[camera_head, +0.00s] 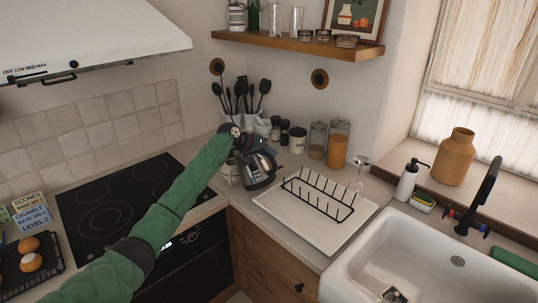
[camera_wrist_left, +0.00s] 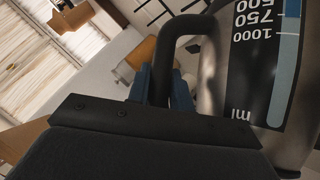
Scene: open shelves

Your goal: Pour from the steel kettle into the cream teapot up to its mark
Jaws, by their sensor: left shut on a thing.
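The steel kettle (camera_head: 259,168) is at the counter corner, right of the hob. In the left wrist view its body (camera_wrist_left: 250,60) fills the right side, with a millilitre scale and a black handle (camera_wrist_left: 183,28). My left gripper (camera_head: 241,143) reaches it from above and is shut on the handle. I cannot tell whether the kettle's base touches the counter. A cream vessel (camera_head: 231,173), likely the teapot, stands just left of the kettle, partly hidden by my green arm. Its mark and its opening are not visible. My right gripper is not in view.
A white tray with a black dish rack (camera_head: 318,195) lies right of the kettle. Jars (camera_head: 337,145) and a utensil holder (camera_head: 249,122) stand behind. The black hob (camera_head: 110,205) is left, the white sink (camera_head: 430,265) right. A shelf (camera_head: 300,45) hangs above.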

